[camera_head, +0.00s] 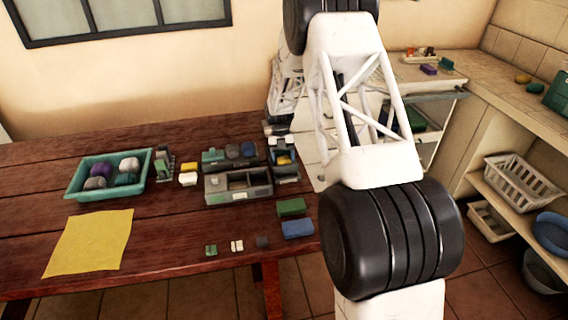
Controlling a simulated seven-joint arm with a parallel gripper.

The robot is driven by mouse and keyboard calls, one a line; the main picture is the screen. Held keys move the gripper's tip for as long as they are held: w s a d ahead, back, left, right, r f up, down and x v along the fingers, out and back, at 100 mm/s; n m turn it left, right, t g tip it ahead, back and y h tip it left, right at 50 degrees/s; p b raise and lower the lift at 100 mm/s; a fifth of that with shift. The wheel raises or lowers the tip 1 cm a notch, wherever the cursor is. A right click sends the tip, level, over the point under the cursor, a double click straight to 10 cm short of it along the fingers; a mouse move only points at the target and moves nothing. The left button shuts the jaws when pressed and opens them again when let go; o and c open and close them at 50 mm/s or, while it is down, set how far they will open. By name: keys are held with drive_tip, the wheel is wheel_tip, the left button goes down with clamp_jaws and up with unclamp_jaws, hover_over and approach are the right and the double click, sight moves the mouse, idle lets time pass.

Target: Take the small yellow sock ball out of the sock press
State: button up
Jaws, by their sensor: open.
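A small yellow ball (284,160) sits in a dark grey device, which looks like the sock press (287,175), at the right end of the wooden table. My arm comes down from behind, and my gripper (279,140) is at the far side of this device, just above and behind the yellow ball. The gripper is open. Its fingers are small and partly lost against the dark device, so I cannot tell whether they touch the ball.
Left of the press stand a grey compartment tray (225,197) and several small items. Green (291,207) and blue (297,229) blocks lie in front. A teal tray (78,185) holds several balls. A yellow cloth (92,242) lies front left. The table's front middle is mostly clear.

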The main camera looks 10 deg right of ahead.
sight(285, 159)
idle(0.3)
drive_tip(key=c, duration=0.6)
drive_tip(key=shift+r, duration=0.2)
drive_tip(key=shift+r, duration=1.45)
drive_tip(key=shift+s+r, duration=0.2)
drive_tip(key=shift+s, duration=0.05)
drive_tip(key=s, duration=0.5)
drive_tip(key=s+r, duration=0.1)
drive_tip(key=s, duration=0.9)
drive_tip(key=shift+s+a+r, duration=0.2)
drive_tip(key=shift+s, duration=0.05)
